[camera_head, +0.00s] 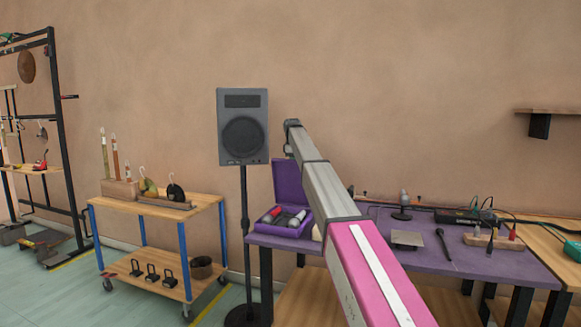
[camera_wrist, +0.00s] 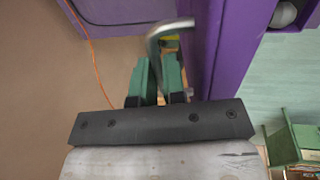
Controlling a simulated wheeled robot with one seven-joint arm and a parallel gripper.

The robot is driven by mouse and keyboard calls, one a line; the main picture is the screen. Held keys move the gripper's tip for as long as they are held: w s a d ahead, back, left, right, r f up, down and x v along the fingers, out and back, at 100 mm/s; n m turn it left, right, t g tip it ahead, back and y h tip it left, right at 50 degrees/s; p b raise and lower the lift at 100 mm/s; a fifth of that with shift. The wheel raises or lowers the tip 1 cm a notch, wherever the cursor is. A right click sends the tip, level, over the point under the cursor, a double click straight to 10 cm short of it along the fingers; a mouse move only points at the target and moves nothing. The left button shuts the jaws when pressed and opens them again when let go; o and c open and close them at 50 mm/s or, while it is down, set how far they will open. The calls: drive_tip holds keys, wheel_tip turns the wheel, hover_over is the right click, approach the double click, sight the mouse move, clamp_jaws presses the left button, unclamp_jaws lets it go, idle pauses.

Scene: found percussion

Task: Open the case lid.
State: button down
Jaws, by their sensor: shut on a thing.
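The purple case (camera_head: 287,232) sits at the left end of the purple table, with its lid (camera_head: 286,182) standing up, roughly upright. Shakers with red and grey parts lie in the case. In the wrist view the purple lid panel (camera_wrist: 222,45) runs down the right side of my gripper. My gripper (camera_wrist: 160,72) has its green fingers shut on a bent grey metal handle (camera_wrist: 160,36) beside the lid. How the handle joins the lid is unclear. In the head view my arm hides the gripper and part of the lid.
A grey speaker (camera_head: 243,127) on a stand is just left of the case. A wooden cart (camera_head: 160,205) with blue posts stands further left. A microphone (camera_head: 402,205), grey plate (camera_head: 407,239) and cables are on the table (camera_head: 500,262). An orange cable (camera_wrist: 95,60) runs near my gripper.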

drive_tip(key=w+d+f+g+y, duration=0.1)
drive_tip(key=w+d+f+g, duration=0.2)
drive_tip(key=w, duration=0.6)
drive_tip(key=shift+w+d+g+y, duration=0.25)
drive_tip(key=shift+w+g+y, duration=0.05)
drive_tip(key=shift+g, duration=0.2)
drive_tip(key=shift+w, duration=0.15)
drive_tip(key=c, duration=1.3)
unclamp_jaws()
drive_tip(key=shift+w+d+f, duration=0.1)
drive_tip(key=shift+f, duration=0.05)
drive_tip(key=shift+o, duration=0.5)
drive_tip(key=shift+r, duration=0.2)
